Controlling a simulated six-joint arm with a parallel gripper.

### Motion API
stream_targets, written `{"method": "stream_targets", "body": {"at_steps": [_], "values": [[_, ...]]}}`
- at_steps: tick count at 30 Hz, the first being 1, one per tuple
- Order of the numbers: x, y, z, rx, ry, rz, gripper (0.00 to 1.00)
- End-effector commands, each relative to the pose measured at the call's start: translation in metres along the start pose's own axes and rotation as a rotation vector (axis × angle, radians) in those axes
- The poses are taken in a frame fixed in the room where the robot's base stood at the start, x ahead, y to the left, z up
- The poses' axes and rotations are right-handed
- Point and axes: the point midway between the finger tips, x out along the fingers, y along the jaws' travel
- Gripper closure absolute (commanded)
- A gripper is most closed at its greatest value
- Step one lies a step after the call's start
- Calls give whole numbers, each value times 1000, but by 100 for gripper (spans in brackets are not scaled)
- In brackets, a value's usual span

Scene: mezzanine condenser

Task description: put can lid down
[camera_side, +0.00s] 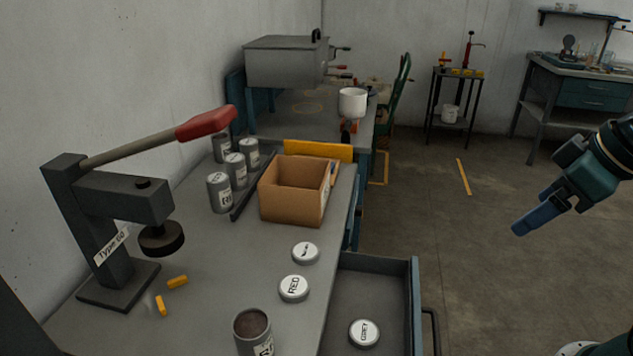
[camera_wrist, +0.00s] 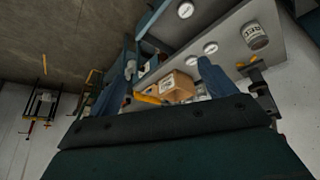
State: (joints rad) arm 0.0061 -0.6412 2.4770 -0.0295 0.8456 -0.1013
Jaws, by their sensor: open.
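In the side view a white can lid (camera_side: 364,333), its label apparently reading GREY, lies flat in the open drawer (camera_side: 384,285). A lid marked RED (camera_side: 293,289) and another lid (camera_side: 305,253) with an unclear dark label lie on the grey bench. An open can (camera_side: 252,331) with dark contents stands at the bench's front edge. My gripper (camera_side: 520,228) is at the right, above the floor and well away from the lids. In the wrist view its blue fingers (camera_wrist: 163,85) are wide apart with nothing held; the drawer lid (camera_wrist: 186,10) shows beyond them.
A can press (camera_side: 110,230) with a red-handled lever stands at the bench's left. A cardboard box (camera_side: 292,200) and several closed cans (camera_side: 220,193) are at the back. Small yellow pieces (camera_side: 177,281) lie by the press. Floor right of the drawer is clear.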

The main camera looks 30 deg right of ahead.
Motion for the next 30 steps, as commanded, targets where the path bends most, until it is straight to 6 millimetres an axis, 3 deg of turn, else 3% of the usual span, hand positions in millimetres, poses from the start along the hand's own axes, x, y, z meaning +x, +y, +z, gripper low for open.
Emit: {"method": "stream_targets", "body": {"at_steps": [8,30], "values": [[-16,2,18,113,30,18,17],[-16,2,19,118,30,19,17]]}}
